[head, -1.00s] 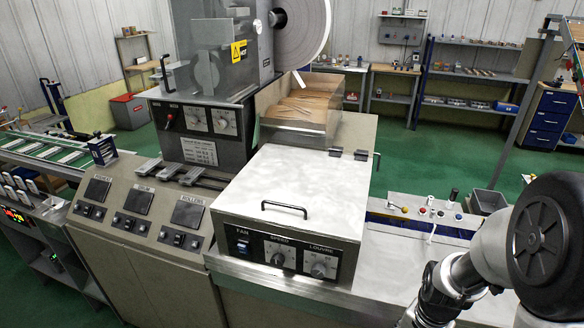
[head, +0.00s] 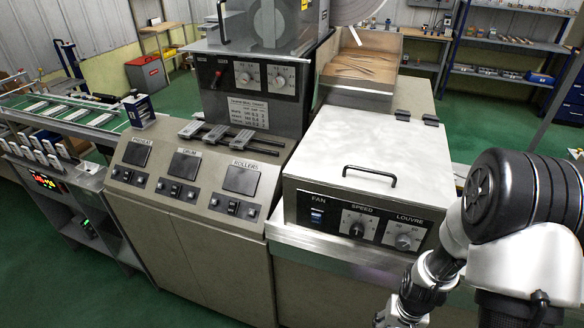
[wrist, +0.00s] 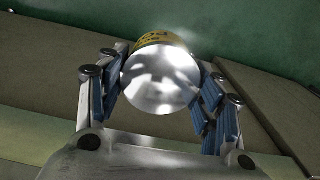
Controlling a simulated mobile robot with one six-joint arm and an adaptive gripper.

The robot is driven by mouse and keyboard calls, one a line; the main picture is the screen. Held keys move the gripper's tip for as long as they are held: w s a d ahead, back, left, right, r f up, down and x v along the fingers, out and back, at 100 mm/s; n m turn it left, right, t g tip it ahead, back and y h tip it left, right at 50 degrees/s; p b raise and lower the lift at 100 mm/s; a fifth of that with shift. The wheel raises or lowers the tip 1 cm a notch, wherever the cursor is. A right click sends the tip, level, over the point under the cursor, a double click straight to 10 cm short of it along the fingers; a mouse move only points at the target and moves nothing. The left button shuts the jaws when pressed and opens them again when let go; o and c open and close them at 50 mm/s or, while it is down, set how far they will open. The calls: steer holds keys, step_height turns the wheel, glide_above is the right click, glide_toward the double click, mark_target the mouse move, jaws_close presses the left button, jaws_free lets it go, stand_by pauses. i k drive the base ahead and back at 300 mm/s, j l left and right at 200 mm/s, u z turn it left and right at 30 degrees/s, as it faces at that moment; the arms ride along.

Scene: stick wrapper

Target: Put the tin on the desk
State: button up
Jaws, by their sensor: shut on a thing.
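The tin (wrist: 160,80) shows in the wrist view as a round, shiny metal end with a yellow, dark-lettered band on its upper edge. My gripper (wrist: 163,88) is shut on the tin, with blue-padded fingers on its left and right sides. The tin and the fingers are not visible in the head view, where only my arm shows at the right. I cannot tell which surface is the desk.
A machine with a white hooded lid (head: 375,150) and black handle stands in the middle. A conveyor (head: 70,112) is at far left. Green floor is open at lower left.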

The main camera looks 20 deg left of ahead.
mark_target(163, 130)
steer(key=j, duration=0.85)
steer(key=i+j+u, duration=0.1)
steer(key=j, duration=0.7)
steer(key=i+j+u, duration=0.1)
steer(key=j, duration=0.75)
